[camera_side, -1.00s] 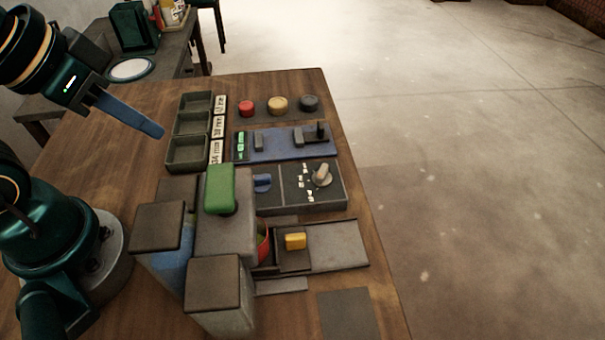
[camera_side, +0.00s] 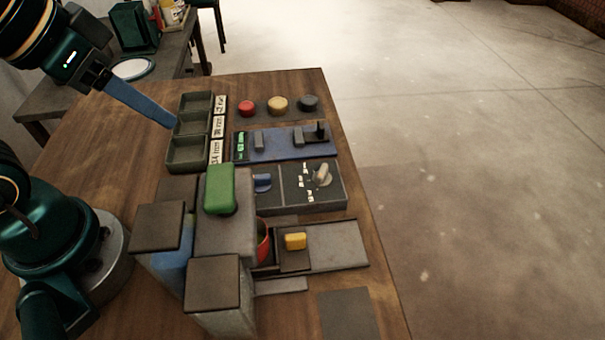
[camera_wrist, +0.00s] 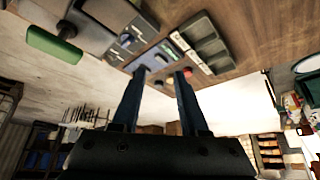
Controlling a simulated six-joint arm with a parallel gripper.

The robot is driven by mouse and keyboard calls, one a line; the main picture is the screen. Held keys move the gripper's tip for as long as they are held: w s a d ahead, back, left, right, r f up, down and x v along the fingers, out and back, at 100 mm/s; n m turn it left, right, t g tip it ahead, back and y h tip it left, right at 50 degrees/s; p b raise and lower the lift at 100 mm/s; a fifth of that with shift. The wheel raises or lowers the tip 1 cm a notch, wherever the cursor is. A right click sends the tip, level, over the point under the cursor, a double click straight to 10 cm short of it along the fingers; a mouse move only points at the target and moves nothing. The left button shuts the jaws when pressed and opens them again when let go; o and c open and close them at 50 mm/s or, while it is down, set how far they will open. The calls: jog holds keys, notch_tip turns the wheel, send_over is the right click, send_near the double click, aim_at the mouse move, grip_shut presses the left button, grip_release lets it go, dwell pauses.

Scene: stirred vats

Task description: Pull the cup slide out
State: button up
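The cup slide is a dark plate with a yellow knob (camera_side: 295,241) on a grey rail (camera_side: 340,246), right of the vats. A red cup (camera_side: 263,240) stands at its left end, mostly hidden behind the vat block. My gripper (camera_side: 174,124) is raised at the upper left, beside the dark tray and well apart from the slide. In the wrist view my gripper (camera_wrist: 160,72) has its two blue fingers apart with nothing between them. I cannot make out the slide in the wrist view.
Grey vats (camera_side: 218,285) and a green handle (camera_side: 219,189) stand left of the slide. A panel with a beige knob (camera_side: 322,174), a blue panel (camera_side: 275,144) and a three-compartment tray (camera_side: 187,152) lie behind it. The table's right edge is close to the rail.

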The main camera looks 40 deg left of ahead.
jog(key=w+d+r+m+g, duration=0.1)
jog(key=w+d+m, duration=0.1)
jog(key=w+d, duration=0.2)
jog(key=m+g, duration=0.5)
jog(key=m, duration=0.2)
send_over(295, 236)
notch_tip(295, 236, down, 10)
jog(key=shift+f, duration=2.7)
grip_shut()
